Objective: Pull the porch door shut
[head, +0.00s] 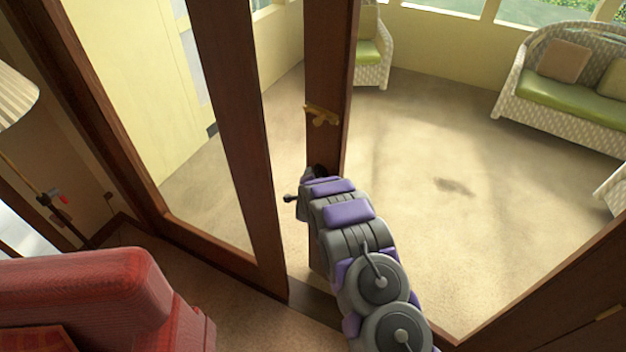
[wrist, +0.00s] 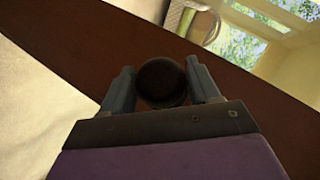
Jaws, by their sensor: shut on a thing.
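The porch door (head: 327,65) is a dark brown wooden frame, standing ajar beside the dark door post (head: 240,130). A brass fitting (head: 321,116) sits on its edge above my gripper. My gripper (head: 312,172) is at the door's edge in the head view, where my arm hides part of the lower door. In the wrist view my gripper (wrist: 165,90) has its two fingers on either side of a dark round knob (wrist: 162,82), shut on it. The brown door (wrist: 75,40) lies behind the knob.
A red armchair (head: 80,290) stands at the lower left, near a lamp (head: 15,100). Beyond the doorway are a white wicker sofa (head: 510,85) with green cushions and a wicker chair (head: 372,70). The porch floor (head: 440,230) between is open.

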